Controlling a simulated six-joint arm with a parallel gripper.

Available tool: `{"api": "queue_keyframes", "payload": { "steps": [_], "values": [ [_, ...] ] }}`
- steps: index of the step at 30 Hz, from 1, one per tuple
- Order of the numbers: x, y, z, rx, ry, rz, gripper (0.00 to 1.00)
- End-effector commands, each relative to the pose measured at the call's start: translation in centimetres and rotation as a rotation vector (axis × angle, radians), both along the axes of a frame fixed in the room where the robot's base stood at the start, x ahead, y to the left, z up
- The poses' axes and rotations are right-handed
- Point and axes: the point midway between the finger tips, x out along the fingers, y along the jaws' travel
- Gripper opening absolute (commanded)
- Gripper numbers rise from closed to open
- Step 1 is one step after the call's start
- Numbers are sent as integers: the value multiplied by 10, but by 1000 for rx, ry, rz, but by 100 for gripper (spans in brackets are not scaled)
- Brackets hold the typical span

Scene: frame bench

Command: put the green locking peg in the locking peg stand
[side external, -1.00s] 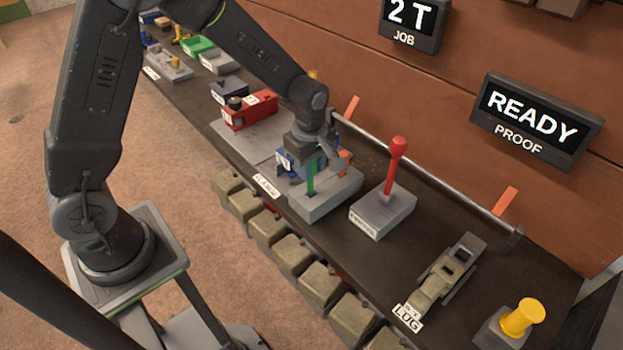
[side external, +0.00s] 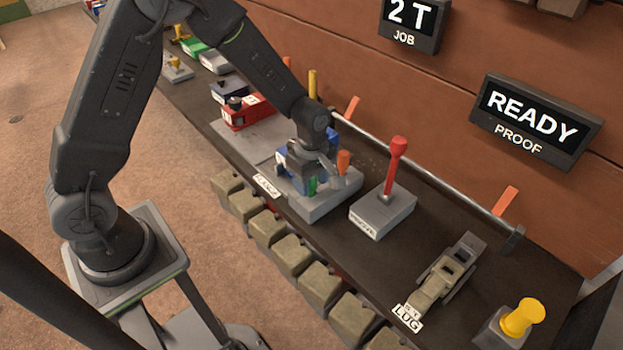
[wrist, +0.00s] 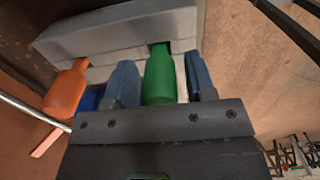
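The green locking peg (side external: 312,187) stands upright at a slot in a grey block (side external: 328,204); I cannot tell whether this block is the locking peg stand. In the wrist view the peg (wrist: 160,80) lies between the two blue-grey fingers of my gripper (wrist: 158,65), with a narrow gap showing on each side. My gripper (side external: 301,182) is low over the block, open around the peg, and hides its upper part. An orange peg (side external: 343,163) stands at the same block and also shows in the wrist view (wrist: 66,90).
A blue part (wrist: 88,99) sits close beside the left finger. A red lever (side external: 396,165) on a grey box stands right of the block. A rail (side external: 430,180) runs along the back. A red part (side external: 247,111) sits to the left.

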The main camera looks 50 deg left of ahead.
Motion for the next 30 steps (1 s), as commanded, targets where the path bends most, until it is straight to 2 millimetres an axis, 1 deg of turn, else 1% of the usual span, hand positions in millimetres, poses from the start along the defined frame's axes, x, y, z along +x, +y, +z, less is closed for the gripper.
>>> {"api": "queue_keyframes", "payload": {
  "steps": [2, 9, 13, 17, 24, 27, 30],
  "values": [
    [0, 0, 0, 0, 0, 0, 56],
    [0, 0, 1, 0, -1, 0, 56],
    [1, 0, 12, 0, -5, 0, 56],
    [1, 0, 35, 0, -7, 0, 56],
    [1, 0, 86, 0, -6, 0, 56],
    [1, 0, 102, 0, -5, 0, 56],
    [1, 0, 114, 0, -4, 0, 56]
  ]
}}
